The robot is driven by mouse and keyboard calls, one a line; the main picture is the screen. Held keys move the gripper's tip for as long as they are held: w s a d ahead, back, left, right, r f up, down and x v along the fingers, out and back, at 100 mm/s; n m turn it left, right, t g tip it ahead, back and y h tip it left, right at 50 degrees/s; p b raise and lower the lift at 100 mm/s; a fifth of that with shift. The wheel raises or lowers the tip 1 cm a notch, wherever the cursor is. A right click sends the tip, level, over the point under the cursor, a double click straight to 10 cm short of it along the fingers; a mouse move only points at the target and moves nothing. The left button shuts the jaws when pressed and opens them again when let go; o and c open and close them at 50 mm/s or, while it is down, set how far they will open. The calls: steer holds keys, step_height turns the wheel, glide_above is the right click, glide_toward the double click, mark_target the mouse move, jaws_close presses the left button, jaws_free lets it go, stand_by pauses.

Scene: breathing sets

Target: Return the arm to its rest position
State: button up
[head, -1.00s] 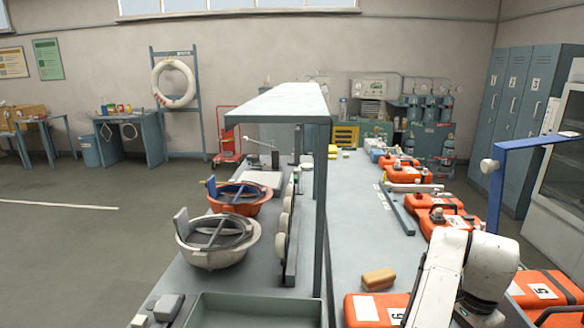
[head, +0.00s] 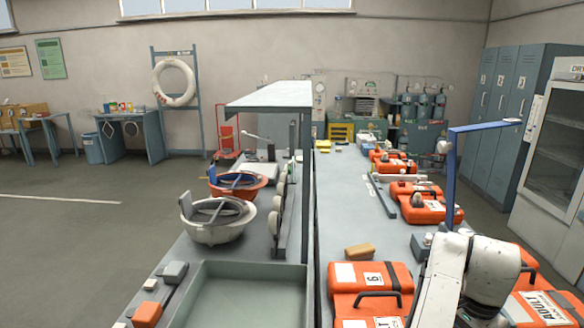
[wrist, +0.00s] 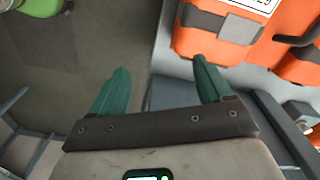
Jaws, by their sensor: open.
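My gripper (wrist: 160,66) shows in the wrist view with its two green fingers spread apart and nothing between them. Below the fingers in that view are grey floor, a table edge and orange cases (wrist: 215,30) at the upper right. My white arm (head: 470,270) is folded at the lower right of the head view, above the right-hand table. Its gripper end cannot be made out in the head view.
Orange cases (head: 370,275) lie along the right-hand table, with a tan block (head: 360,251) behind the nearest. A blue post (head: 451,190) stands near my arm. A green tray (head: 200,300) and bowls (head: 217,232) are on the left bench. Open floor (head: 80,260) lies left.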

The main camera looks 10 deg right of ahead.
steer(key=s+f+n+h, duration=0.3)
steer(key=s+f+n, duration=0.45)
steer(key=s, duration=0.35)
steer(key=s+a+f+n+y, duration=0.1)
steer(key=s+a+f+n, duration=0.2)
steer(key=s+a, duration=0.4)
steer(key=s+a+f+n+t+y, duration=0.1)
steer(key=s+a+f+n+y, duration=0.1)
steer(key=s+a+f+n, duration=0.2)
steer(key=s+a+n, duration=0.1)
steer(key=s+a, duration=0.2)
steer(key=a, duration=0.1)
steer(key=shift+s+f, duration=0.2)
steer(key=shift+s, duration=0.2)
